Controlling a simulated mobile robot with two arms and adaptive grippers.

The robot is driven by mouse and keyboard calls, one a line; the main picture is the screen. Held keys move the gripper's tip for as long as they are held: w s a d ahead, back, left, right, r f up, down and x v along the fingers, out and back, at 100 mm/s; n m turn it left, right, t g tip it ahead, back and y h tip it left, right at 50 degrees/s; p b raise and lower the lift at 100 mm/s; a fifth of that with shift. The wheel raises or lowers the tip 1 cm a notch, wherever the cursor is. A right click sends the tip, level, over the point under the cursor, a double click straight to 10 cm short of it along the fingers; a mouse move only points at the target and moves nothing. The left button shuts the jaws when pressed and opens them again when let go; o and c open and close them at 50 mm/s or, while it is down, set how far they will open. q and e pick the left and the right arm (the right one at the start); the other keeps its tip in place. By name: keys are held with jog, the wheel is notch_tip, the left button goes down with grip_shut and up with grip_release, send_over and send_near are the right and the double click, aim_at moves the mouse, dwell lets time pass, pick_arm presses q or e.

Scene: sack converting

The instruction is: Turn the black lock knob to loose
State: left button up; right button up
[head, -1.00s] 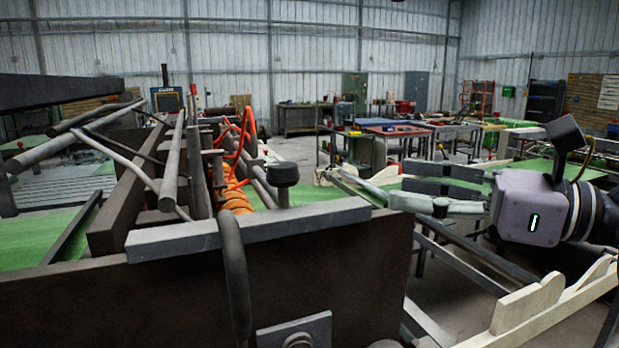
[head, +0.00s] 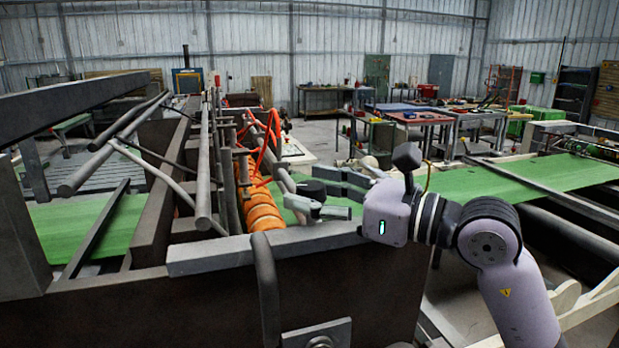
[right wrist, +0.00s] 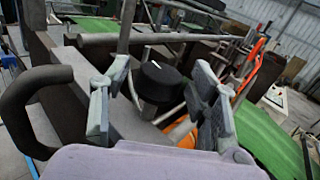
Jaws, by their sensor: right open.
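The black lock knob (head: 311,187) stands on a short post at the machine's grey top bar (head: 215,254). In the right wrist view the knob (right wrist: 158,80) is a round black cap with a white line on its top. My right gripper (head: 322,193) is at the knob in the head view, its fingers partly overlapping it. In the right wrist view the open fingers (right wrist: 159,76) stand on either side of the knob, with a visible gap on each side. My left gripper is not in view.
A curved dark handle (head: 267,290) rises in front of the grey bar. Orange rollers (head: 262,208) and orange hoses (head: 270,130) lie behind it. Rods and bars (head: 110,150) fill the left. A green belt (head: 510,182) runs at the right.

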jog(key=shift+w+a, duration=0.25)
jog(key=shift+a, duration=0.15)
jog(key=c, duration=1.2)
jog(key=shift+o, duration=0.2)
